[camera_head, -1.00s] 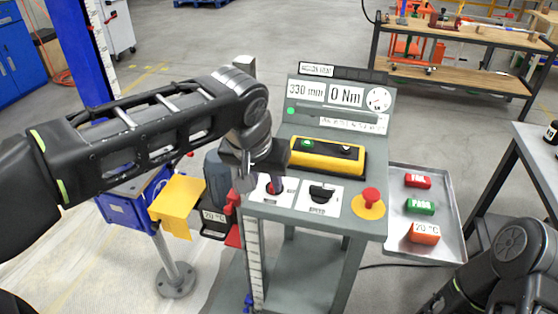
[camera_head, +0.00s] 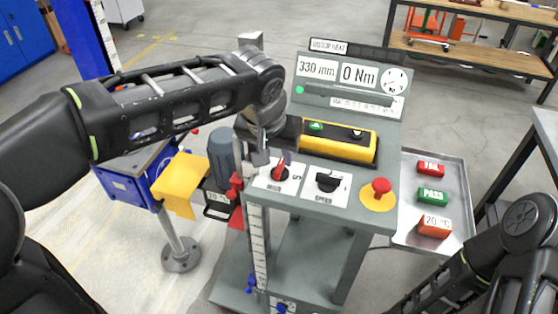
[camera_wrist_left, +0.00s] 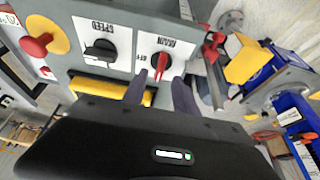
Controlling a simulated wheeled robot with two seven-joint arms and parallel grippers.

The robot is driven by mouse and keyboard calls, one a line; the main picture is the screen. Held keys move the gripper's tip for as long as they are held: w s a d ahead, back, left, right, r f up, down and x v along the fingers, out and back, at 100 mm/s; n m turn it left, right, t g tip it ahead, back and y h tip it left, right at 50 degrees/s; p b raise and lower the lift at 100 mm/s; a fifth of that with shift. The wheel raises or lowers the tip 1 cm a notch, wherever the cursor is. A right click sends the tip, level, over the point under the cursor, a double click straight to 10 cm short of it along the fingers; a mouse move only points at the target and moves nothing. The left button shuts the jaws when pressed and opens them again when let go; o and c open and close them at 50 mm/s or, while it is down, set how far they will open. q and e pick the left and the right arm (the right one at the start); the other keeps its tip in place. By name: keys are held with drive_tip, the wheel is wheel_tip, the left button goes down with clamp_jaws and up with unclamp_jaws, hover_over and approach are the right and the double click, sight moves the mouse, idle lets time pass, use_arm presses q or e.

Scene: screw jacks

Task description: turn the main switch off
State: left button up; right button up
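The main switch (camera_head: 280,172) is a red knob on a white plate labelled MAIN, at the left of the grey console's sloping panel. It also shows in the left wrist view (camera_wrist_left: 158,64), with the handle pointing toward my gripper. My left gripper (camera_head: 272,160) is just above the switch in the head view. In the left wrist view its two dark fingers (camera_wrist_left: 160,78) are apart, one on each side of the red handle. Whether they touch it cannot be told. The right forearm shows at the lower right, but its gripper is out of view.
A black SPEED knob (camera_head: 327,181) and a red emergency button (camera_head: 380,187) stand right of the switch. A yellow box with a green button (camera_head: 338,140) is behind it. A metal tray (camera_head: 452,165) holds several coloured blocks. A yellow piece (camera_head: 180,185) is at left.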

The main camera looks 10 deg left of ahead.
sight(280, 165)
use_arm(q)
drive_tip(key=x, duration=0.5)
drive_tip(key=shift+c, duration=0.2)
drive_tip(key=shift+r, duration=0.1)
clamp_jaws()
idle(0.3)
